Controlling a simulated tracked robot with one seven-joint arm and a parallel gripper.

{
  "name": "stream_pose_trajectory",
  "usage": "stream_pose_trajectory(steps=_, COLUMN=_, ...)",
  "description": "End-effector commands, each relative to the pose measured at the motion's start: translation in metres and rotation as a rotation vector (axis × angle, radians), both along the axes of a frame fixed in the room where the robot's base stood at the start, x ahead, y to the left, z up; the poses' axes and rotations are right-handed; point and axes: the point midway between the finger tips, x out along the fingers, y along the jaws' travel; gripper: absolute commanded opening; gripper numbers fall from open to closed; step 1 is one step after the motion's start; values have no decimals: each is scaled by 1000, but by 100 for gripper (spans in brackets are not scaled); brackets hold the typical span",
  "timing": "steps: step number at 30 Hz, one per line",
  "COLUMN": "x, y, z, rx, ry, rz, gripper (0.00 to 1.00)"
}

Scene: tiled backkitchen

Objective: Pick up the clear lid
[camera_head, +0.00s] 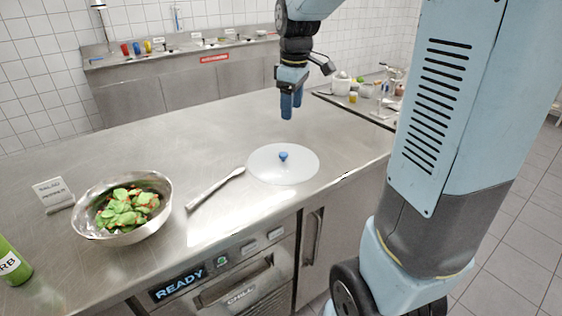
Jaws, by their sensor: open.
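The clear lid (266,170) lies flat on the steel counter, a round translucent disc with a small blue knob (283,156) at its middle. It is near the counter's front edge. My gripper (291,108) has blue fingers and points down above the counter, above the lid in the picture and apart from it. It is open and empty. The gap between its fingers shows only narrowly from this side.
A steel bowl of green salad (164,218) stands to the left, with a long utensil (215,189) between it and the lid. A sign (53,191) and a green bottle (12,262) are further left. Small items (354,97) stand at the back right. The counter's middle is clear.

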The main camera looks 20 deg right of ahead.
Motion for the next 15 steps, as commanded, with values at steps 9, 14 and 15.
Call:
stream_pose_trajectory(steps=9, x=54, y=-1, z=-41, rx=-12, ry=96, rz=212, gripper=60)
stream_pose_trajectory(steps=14, x=61, y=-1, z=-51, rx=-12, ry=111, rz=248, gripper=60)
stream_pose_trajectory(steps=15, x=62, y=-1, z=-55, rx=-13, ry=112, rz=251, gripper=60)
